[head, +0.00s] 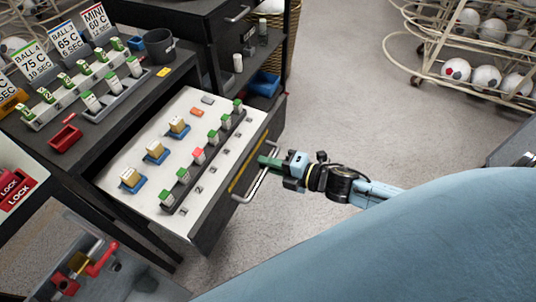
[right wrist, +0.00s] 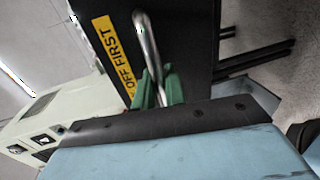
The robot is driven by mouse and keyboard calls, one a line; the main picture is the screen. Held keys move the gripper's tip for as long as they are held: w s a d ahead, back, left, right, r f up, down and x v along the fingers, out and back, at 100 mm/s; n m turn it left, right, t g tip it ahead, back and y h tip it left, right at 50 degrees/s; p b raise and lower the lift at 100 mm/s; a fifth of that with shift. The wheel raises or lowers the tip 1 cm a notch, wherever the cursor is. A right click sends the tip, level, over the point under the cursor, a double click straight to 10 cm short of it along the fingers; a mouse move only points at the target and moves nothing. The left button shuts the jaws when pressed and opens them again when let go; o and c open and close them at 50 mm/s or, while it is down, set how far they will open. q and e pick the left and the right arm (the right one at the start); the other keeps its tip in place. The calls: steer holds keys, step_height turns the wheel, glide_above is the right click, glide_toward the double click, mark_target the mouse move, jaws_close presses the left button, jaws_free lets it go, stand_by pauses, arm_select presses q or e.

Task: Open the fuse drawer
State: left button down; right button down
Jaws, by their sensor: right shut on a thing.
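The fuse drawer (head: 233,165) stands pulled out from the dark cabinet, and its white inside shows in the head view. Its dark front panel (right wrist: 112,30) with a yellow label fills the top of the right wrist view. The silver bar handle (head: 248,190) runs along the front; it also shows in the right wrist view (right wrist: 146,38). My right gripper (head: 268,163) is at the handle's far end. In the right wrist view its green fingers (right wrist: 160,90) are shut on the bar, one on each side. My left gripper is not in view.
The drawer holds a row of green-topped fuses (head: 213,137), one red fuse and several blue holders with tan blocks. A red tray (head: 66,138) and grey cup (head: 159,46) stand on the cabinet. A ball rack (head: 470,50) stands back right. Floor before the drawer is clear.

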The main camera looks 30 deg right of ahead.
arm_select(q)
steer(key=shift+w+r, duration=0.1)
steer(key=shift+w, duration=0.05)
arm_select(e)
steer(key=shift+s+d, duration=0.25)
steer(key=shift+s, duration=0.1)
steer(key=c, duration=1.5)
jaws_free()
steer(key=shift+c, duration=0.2)
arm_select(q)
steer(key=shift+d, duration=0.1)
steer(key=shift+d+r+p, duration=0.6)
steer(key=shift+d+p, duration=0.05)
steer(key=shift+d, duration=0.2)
arm_select(e)
steer(key=v, duration=1.3)
steer(key=shift+s+d, duration=0.15)
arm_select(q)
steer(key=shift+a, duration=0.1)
